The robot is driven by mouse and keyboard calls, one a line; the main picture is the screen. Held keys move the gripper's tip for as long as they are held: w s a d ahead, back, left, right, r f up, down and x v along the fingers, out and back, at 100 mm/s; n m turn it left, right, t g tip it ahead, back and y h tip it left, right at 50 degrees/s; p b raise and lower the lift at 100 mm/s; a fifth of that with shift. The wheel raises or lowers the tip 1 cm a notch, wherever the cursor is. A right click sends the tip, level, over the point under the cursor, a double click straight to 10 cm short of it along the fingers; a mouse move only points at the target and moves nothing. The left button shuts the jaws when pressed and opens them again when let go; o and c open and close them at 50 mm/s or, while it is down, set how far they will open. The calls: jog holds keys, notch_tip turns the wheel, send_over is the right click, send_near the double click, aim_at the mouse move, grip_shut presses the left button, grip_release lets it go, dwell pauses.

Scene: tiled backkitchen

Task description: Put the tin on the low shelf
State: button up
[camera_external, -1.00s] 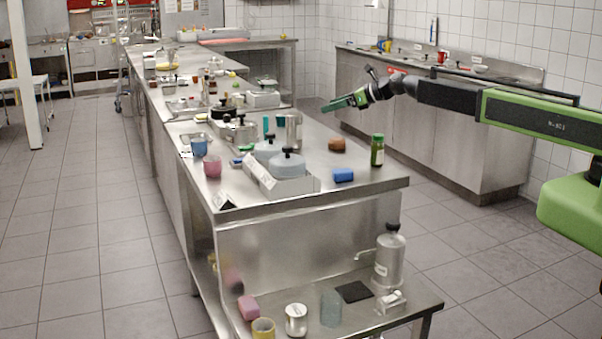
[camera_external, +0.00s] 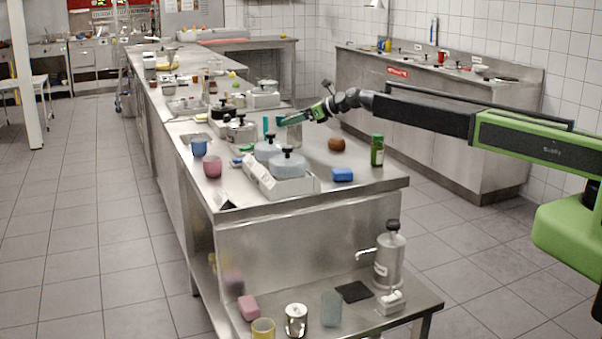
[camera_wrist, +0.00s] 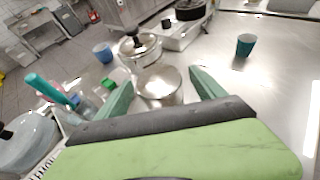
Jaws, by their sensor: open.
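The tin is a plain silvery cylinder (camera_external: 294,136) standing upright on the steel worktop, partly hidden by my gripper. In the wrist view the tin (camera_wrist: 160,84) stands between my two spread green fingers, with its round top facing up. My gripper (camera_external: 286,119) is open at the tin's upper part; I cannot tell whether a finger touches it. The fingers also show in the wrist view (camera_wrist: 160,76). The low shelf (camera_external: 352,318) is the lower steel surface at the front end of the worktop.
The low shelf holds a pink block (camera_external: 248,307), a yellow cup (camera_external: 263,329), a silver can (camera_external: 296,319), a glass (camera_external: 331,308), a black pad (camera_external: 354,291) and a steel dispenser (camera_external: 389,262).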

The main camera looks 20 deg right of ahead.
jog(key=shift+r, duration=0.1)
grip_shut()
dwell(0.4)
notch_tip(320, 180, up, 4)
jog(key=p, duration=0.4)
jog(key=shift+r+p, duration=0.15)
jog(key=shift+p, duration=0.15)
jog(key=s+d+r+p, duration=0.1)
jog(key=d+r+p, duration=0.5)
jog(key=d, duration=0.5)
jog(key=shift+s+d+r+p, duration=0.2)
jog(key=shift+d+r+p, duration=0.1)
jog(key=shift+d, duration=0.05)
